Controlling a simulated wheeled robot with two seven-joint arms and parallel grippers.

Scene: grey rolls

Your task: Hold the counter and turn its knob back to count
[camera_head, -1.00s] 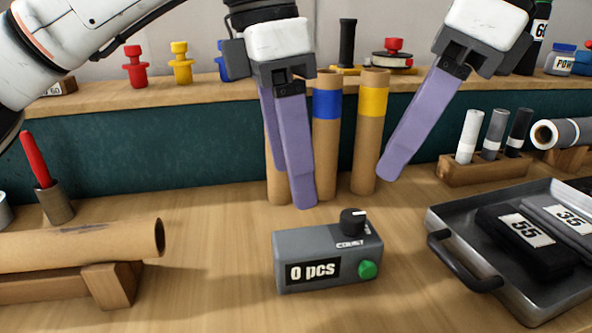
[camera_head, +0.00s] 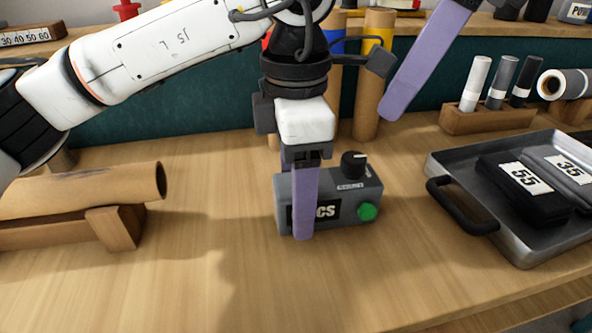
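The grey counter (camera_head: 340,208) stands on the table in the middle. Its black knob (camera_head: 353,164) is on top at the right, and a green button (camera_head: 367,212) is on its front. My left gripper (camera_head: 301,232) points down over the counter's left part. One purple finger hangs before the front face and hides most of the display, leaving "CS" readable. The other finger shows only in part behind the top edge. I cannot tell whether the fingers press on the counter. My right gripper (camera_head: 392,112) is above and behind the counter, apart from it, with only one finger visible.
A metal tray (camera_head: 470,231) with black packs lies at the right. A cardboard tube (camera_head: 80,190) rests on a wooden stand at the left. Upright tubes (camera_head: 367,115) stand behind the counter. The table in front of the counter is clear.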

